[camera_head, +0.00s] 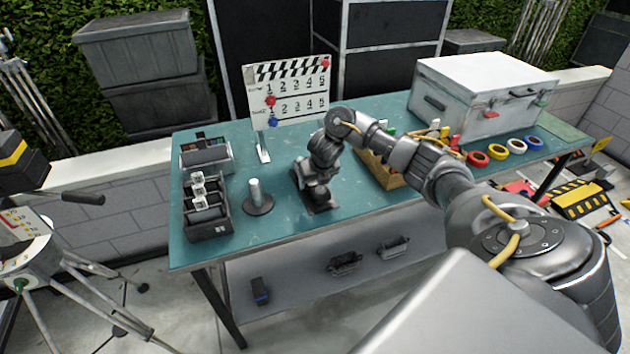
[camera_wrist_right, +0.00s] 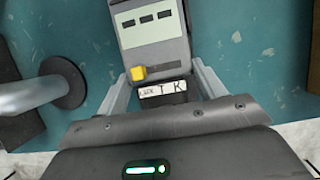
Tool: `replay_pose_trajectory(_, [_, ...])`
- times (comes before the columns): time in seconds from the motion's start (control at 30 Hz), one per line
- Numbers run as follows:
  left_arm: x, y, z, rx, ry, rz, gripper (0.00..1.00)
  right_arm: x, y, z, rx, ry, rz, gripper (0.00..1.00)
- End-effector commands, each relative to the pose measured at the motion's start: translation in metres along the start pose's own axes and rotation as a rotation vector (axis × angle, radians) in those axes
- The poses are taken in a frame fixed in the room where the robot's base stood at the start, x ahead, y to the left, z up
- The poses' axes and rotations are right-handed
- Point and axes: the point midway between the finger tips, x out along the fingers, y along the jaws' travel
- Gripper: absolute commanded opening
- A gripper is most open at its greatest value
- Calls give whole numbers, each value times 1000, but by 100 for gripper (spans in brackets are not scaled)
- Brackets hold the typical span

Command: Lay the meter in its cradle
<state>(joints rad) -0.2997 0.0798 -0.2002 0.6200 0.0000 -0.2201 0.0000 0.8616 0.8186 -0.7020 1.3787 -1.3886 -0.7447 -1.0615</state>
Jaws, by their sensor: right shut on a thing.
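My right gripper (camera_head: 318,195) points down over the middle of the teal table. In the right wrist view its two fingers (camera_wrist_right: 160,92) are shut on the meter (camera_wrist_right: 155,40), a grey device with a pale display panel, dark windows and a yellow button. A white lettered label lies across its near end, between the fingers. In the head view the meter is mostly hidden under the gripper, and I cannot tell if it touches the table. A grey open holder (camera_head: 207,157) at the table's back left may be the cradle; I cannot be sure. My left gripper is out of view.
A black box with clear-topped items (camera_head: 207,222) and a post on a round base (camera_head: 257,198) stand left of the gripper. A clapperboard (camera_head: 288,90) stands behind. A wooden crate (camera_head: 385,177), white case (camera_head: 480,95) and tape rolls (camera_head: 497,152) are to the right.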

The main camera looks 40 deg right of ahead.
Motion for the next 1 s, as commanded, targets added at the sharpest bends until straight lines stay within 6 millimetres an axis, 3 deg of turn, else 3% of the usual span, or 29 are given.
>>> replay_pose_trajectory(0.87, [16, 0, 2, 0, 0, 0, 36, 18, 0, -7, 1, -2, 0, 36])
replay_pose_trajectory(0.9, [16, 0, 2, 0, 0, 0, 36, 17, 0, -6, 1, -2, 0, 71])
replay_pose_trajectory(1.0, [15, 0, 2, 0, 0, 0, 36, 17, 0, -6, 1, -2, 0, 84])
